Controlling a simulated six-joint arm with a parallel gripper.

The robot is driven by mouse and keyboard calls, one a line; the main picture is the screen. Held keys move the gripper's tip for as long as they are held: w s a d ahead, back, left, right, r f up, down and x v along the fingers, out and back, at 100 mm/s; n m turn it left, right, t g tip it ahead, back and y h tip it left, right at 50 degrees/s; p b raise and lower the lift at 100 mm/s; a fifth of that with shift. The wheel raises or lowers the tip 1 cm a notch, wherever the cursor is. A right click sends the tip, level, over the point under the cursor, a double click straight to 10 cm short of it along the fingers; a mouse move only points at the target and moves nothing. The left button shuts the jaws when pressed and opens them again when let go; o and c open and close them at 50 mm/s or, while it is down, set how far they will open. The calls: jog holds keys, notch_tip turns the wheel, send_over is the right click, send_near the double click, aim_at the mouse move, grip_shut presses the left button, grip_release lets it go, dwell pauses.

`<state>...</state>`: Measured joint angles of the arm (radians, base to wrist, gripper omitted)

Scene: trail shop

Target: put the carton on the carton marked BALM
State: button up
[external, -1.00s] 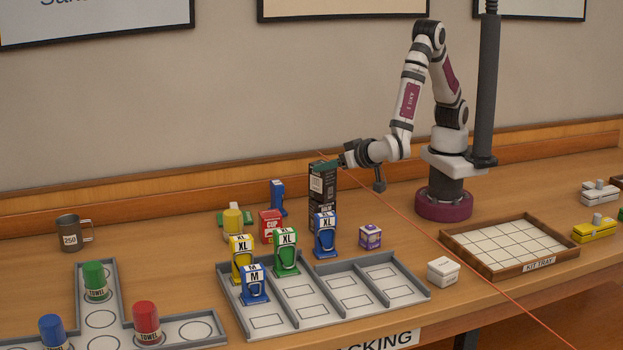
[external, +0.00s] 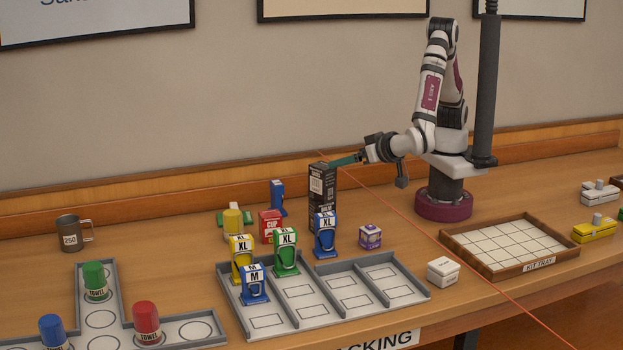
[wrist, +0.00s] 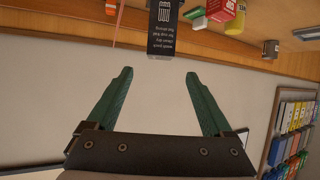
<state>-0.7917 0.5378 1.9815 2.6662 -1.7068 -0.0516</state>
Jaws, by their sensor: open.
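A dark carton with white print (external: 322,182) stands upright behind the divided tray. It appears to rest on a second dark carton (external: 318,213), lined up with it; the lower one is partly hidden by a blue XL pack and its lettering cannot be read clearly. My gripper (external: 337,162) is open and empty, pulled back to the right of the upper carton's top. In the wrist view the open fingers (wrist: 157,85) are apart, with a dark carton (wrist: 164,30) beyond them, clear of both.
Blue (external: 325,236), green (external: 286,254) and yellow (external: 241,261) XL packs stand close in front of or beside the stack. A small purple box (external: 370,236) is to its right. The kit tray (external: 480,268) is empty. The bench between stack and arm base is mostly clear.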

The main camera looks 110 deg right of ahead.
jog(key=v, duration=0.5)
jog(key=w+a+r+n+t+y, duration=0.3)
jog(key=w+r+t+y, duration=0.45)
jog(key=w+y, duration=0.5)
jog(key=s+d+f+n+g, duration=0.1)
jog(key=s+d+f+g, duration=0.1)
jog(key=s, duration=0.8)
jog(key=s+d+f+n+g, duration=0.2)
jog(key=s+d+g, duration=0.3)
jog(key=s, duration=0.6)
jog(key=s+d+f+n+g+y, duration=0.1)
jog(key=s+d+f+n+g, duration=0.1)
jog(key=s, duration=0.8)
jog(key=d+f+g, duration=0.1)
jog(key=d+g, duration=0.1)
jog(key=g, duration=0.1)
jog(key=shift+s+f, duration=0.2)
jog(key=shift+s, duration=0.05)
